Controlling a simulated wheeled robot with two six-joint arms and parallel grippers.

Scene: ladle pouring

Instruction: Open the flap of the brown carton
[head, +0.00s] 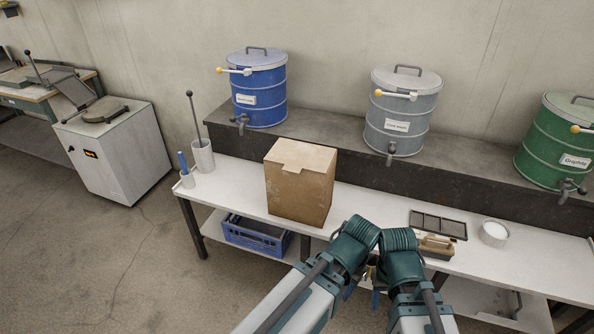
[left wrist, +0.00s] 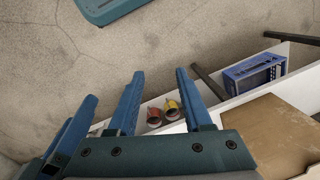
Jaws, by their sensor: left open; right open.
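The brown carton (head: 300,185) stands upright on the white bench in the head view. Its top looks closed, with a small tab at the top of its front face. Part of the carton (left wrist: 270,125) shows at the lower right of the left wrist view. My left gripper (left wrist: 162,88) is open and empty, beside the carton and apart from it. My right gripper (head: 376,286) is right of the carton, mostly hidden behind my arms; its fingers also show at the left of the left wrist view. It is open and touches nothing that I can make out.
Blue (head: 258,90), grey (head: 398,118) and green (head: 560,145) drums stand on the raised ledge behind. A white pot (head: 202,156) is left of the carton; a dark tray (head: 438,224) and white bowl (head: 494,234) are right. A blue crate (head: 252,236) sits below.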

